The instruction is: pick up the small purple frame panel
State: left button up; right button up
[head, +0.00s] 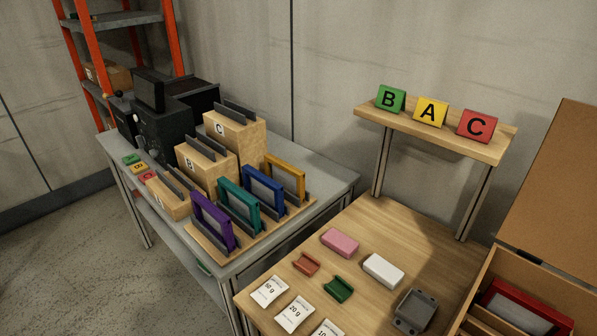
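The purple frame panel (208,208) stands upright in a slotted wooden rack (236,236) at the front of the grey table. It is the nearest and leftmost in a row of frame panels. Beside it stand a teal frame panel (222,188), a blue frame panel (262,175) and a yellow-orange frame panel (285,162). Dark dividers stand between them. Neither of my grippers shows in the head view, and nothing touches the purple panel.
Wooden blocks marked B (203,162) and C (232,128) stand behind the rack. A wooden table (375,220) at right holds pink, white, red and green pieces. An open box (470,320) stands at far right. Grey floor (60,270) is clear at left.

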aim_at(212, 221)
jog(key=z, duration=2.75)
jog(key=u, duration=1.4)
jog(key=k+u, duration=0.1)
jog(key=u, duration=1.3)
jog(key=k+u, duration=0.1)
jog(key=u, duration=0.35)
jog(key=i+j+z, duration=0.1)
jog(key=j, duration=0.15)
jog(key=i+j+z, duration=0.1)
jog(key=j, duration=0.15)
